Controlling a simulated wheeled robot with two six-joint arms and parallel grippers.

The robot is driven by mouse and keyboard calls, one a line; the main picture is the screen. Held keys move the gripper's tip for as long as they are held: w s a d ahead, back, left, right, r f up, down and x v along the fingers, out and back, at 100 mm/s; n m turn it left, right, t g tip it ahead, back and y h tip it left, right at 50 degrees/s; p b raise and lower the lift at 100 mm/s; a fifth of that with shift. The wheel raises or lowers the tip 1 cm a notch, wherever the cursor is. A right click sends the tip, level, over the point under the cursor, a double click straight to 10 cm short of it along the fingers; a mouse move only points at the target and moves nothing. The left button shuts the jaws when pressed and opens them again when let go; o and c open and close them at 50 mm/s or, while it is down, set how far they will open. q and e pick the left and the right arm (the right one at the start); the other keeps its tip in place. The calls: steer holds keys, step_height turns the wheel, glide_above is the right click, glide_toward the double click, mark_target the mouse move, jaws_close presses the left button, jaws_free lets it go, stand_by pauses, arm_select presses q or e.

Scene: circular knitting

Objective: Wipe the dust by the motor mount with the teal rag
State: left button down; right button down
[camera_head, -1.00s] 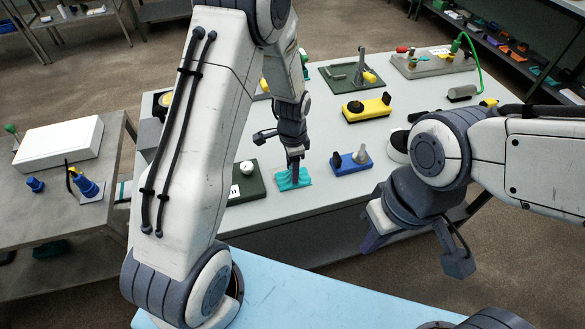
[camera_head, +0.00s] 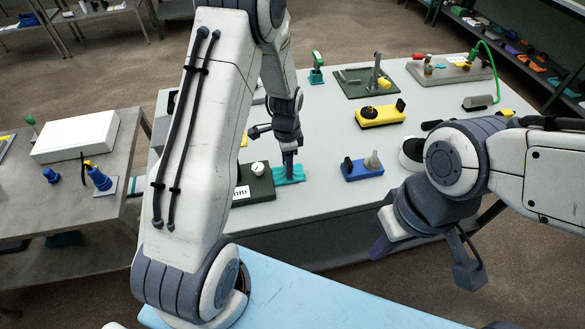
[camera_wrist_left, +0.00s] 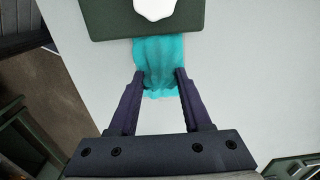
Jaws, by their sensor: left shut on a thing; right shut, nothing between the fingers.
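The teal rag (camera_head: 298,174) lies crumpled on the grey table, right against the edge of a dark green plate (camera_head: 262,190) with a white knob and a label. My left gripper (camera_head: 289,177) points down and is shut on the rag. In the left wrist view the rag (camera_wrist_left: 158,60) shows between the fingers (camera_wrist_left: 160,76), and its far end meets the green plate (camera_wrist_left: 108,20). I cannot make out any dust, nor tell for sure which item is the motor mount. My right gripper (camera_head: 380,248) is shut and empty, in front of the table.
A blue block (camera_head: 362,170) with knobs sits right of the rag, a yellow block (camera_head: 380,115) behind it. Further back is a green board (camera_head: 368,85) with a post. A side table (camera_head: 60,195) at the left holds a white box (camera_head: 80,138).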

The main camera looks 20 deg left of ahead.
mark_target(302, 167)
arm_select(q)
steer(key=shift+w+d+f, duration=0.15)
steer(key=shift+w+d, duration=1.55)
steer(key=shift+d, duration=0.05)
steer(key=c, duration=0.6)
jaws_free()
steer(key=shift+f, duration=0.4)
jaws_close()
steer(key=shift+r+p, duration=1.9)
steer(key=shift+r, duration=0.75)
steer(key=shift+f, duration=0.1)
